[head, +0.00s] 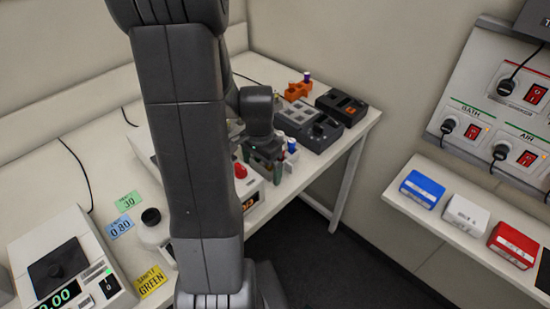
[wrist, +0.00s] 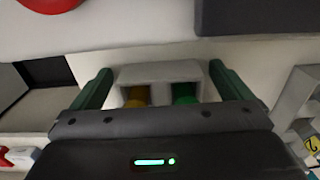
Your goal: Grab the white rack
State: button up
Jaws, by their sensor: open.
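In the wrist view, a small pale grey-white rack (wrist: 160,71) is between the two dark green fingers of my gripper (wrist: 163,85). It has two openings, with a yellow-orange thing (wrist: 136,95) in the left one and a green thing (wrist: 184,93) in the right one. The fingers are open on either side of the rack; I cannot tell whether they touch it. My gripper also shows in the head view (head: 264,168), low at the bench's front edge. There a white holder (head: 291,157) with a blue-capped vial shows just right of it, partly hidden.
A device with a red knob (head: 240,171) stands close left of my gripper. Dark grey devices (head: 310,128) and an orange holder (head: 298,90) are behind it. A pale structure (wrist: 296,100) is near the right finger. A wall shelf holds blue, white and red boxes.

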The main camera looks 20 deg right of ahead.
jog(key=c, duration=1.1)
jog(key=shift+r, duration=0.1)
